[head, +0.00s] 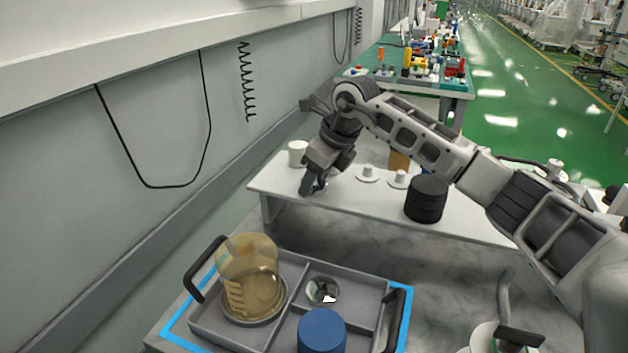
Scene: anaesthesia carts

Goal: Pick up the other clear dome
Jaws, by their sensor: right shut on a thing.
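My right gripper (313,186) reaches in from the right and points down at the left part of the white table. It is shut on what seems to be a clear dome, which the fingers and wrist hide almost fully. I cannot tell whether it is off the table top. A small shiny, see-through dome-like piece (322,290) sits in the back middle compartment of the grey tray (290,262). My left gripper is not in view.
The tray also holds a tinted clear beaker (252,285) and a blue cylinder (321,332). On the white table (350,197) stand a white cup (298,153), white knobbed discs (367,174), an amber block (399,160) and a black ribbed cylinder (426,198). The wall runs along the left.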

